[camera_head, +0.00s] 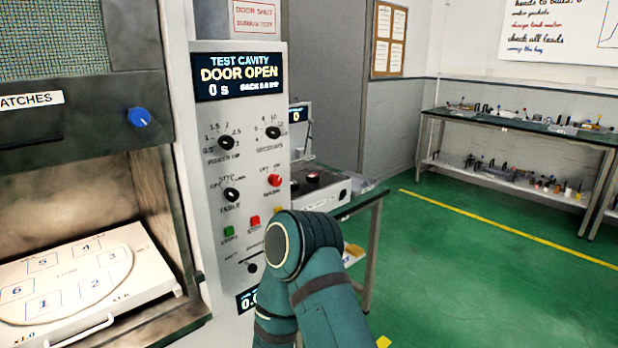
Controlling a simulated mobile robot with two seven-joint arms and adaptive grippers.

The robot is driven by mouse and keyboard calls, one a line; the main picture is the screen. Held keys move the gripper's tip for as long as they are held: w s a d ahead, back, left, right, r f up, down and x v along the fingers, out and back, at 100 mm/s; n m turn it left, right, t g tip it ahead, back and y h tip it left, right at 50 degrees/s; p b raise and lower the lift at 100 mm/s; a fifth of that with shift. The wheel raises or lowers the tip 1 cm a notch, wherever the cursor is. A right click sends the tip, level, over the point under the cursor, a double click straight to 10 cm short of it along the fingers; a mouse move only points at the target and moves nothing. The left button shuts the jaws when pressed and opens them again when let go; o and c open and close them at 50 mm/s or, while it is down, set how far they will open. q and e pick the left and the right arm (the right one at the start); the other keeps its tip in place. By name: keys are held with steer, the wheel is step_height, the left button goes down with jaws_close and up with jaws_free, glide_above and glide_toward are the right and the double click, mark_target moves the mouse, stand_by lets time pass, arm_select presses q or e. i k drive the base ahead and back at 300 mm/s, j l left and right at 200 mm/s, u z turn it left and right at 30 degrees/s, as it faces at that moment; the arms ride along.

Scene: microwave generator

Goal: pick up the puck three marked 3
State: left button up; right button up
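I cannot make out a puck marked 3 in the head view. A white tray (150,271) with a round plate sits in the open test cavity at the left, and its printed squares are numbered. The square marked 3 (113,258) is at the right side of that plate, and it looks flat and bare. A teal arm of mine rises from the bottom middle, in front of the control panel. Neither gripper shows. My arm hides part of the side table behind it.
The control panel (212,122) reads "DOOR OPEN" and has knobs and coloured buttons. A side table (379,194) behind it bears a device with a dark and red top (313,178). A long bench (505,123) with small items stands at the back right. Green floor (480,270) is clear at right.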

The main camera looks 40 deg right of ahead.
mark_target(295, 184)
steer(key=i+l, duration=0.1)
steer(key=l, duration=0.3)
steer(key=l+z, duration=0.15)
steer(key=l, duration=0.25)
steer(key=i+l, duration=0.15)
steer(key=l, duration=0.25)
steer(key=i+l+z, duration=0.1)
steer(key=l, duration=0.25)
steer(key=i+l+z, duration=0.1)
steer(key=l, duration=0.3)
